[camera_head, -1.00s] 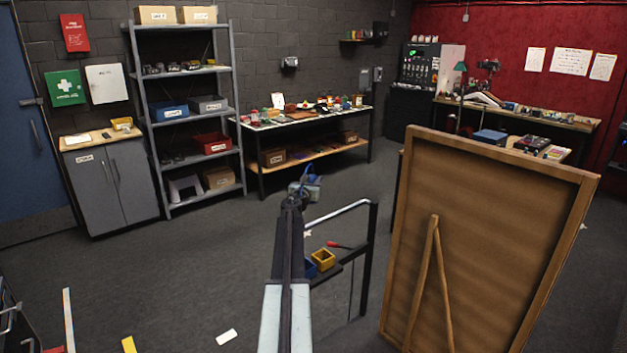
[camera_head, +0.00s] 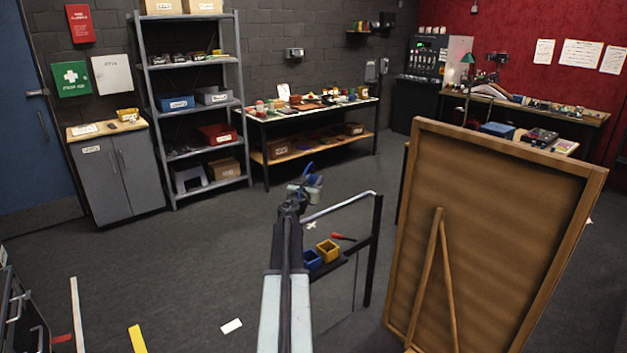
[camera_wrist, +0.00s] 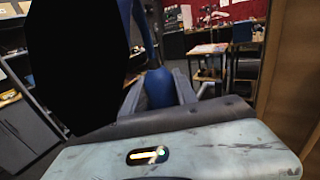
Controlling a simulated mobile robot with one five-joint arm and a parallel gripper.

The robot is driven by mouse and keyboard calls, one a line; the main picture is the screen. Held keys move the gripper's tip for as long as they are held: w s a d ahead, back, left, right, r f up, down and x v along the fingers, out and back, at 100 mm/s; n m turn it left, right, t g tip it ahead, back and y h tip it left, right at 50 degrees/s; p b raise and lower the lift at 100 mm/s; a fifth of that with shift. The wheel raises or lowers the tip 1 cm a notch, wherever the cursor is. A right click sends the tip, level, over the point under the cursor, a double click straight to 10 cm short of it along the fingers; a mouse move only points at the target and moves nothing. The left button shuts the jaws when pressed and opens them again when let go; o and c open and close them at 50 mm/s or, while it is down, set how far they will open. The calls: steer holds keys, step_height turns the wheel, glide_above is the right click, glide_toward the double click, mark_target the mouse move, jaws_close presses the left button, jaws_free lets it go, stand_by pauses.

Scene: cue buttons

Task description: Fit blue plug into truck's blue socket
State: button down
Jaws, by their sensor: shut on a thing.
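My gripper (camera_head: 304,188) is at the end of my outstretched arm, in the middle of the head view. It is shut on a blue plug (camera_wrist: 158,88), which sits between the two grey fingers in the wrist view. A blue cable rises from the plug there. In the head view a small blue part of the plug or its cable (camera_head: 308,168) shows above the gripper. The held end of the plug is partly hidden by the fingers. I cannot make out the truck or a blue socket in either view.
A wooden board on an easel (camera_head: 500,240) stands close at right. Beside my arm is a low dark stand with a rail (camera_head: 372,250), a yellow bin (camera_head: 327,251) and a blue bin (camera_head: 311,261). Shelves (camera_head: 245,110) and a workbench (camera_head: 268,117) line the back.

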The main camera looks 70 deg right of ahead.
steer(key=shift+s+a, duration=0.15)
steer(key=shift+a, duration=1.6)
steer(key=shift+s+a, duration=0.15)
steer(key=shift+a, duration=1.6)
step_height(320, 180, down, 24)
steer(key=b, duration=2.3)
steer(key=shift+b, duration=0.4)
steer(key=shift+d+f+b, duration=0.1)
steer(key=shift+f+b, duration=0.45)
steer(key=shift+b, duration=0.1)
steer(key=c, duration=0.9)
jaws_free()
steer(key=a, duration=0.7)
steer(key=shift+s+a, duration=0.1)
steer(key=shift+a, duration=0.3)
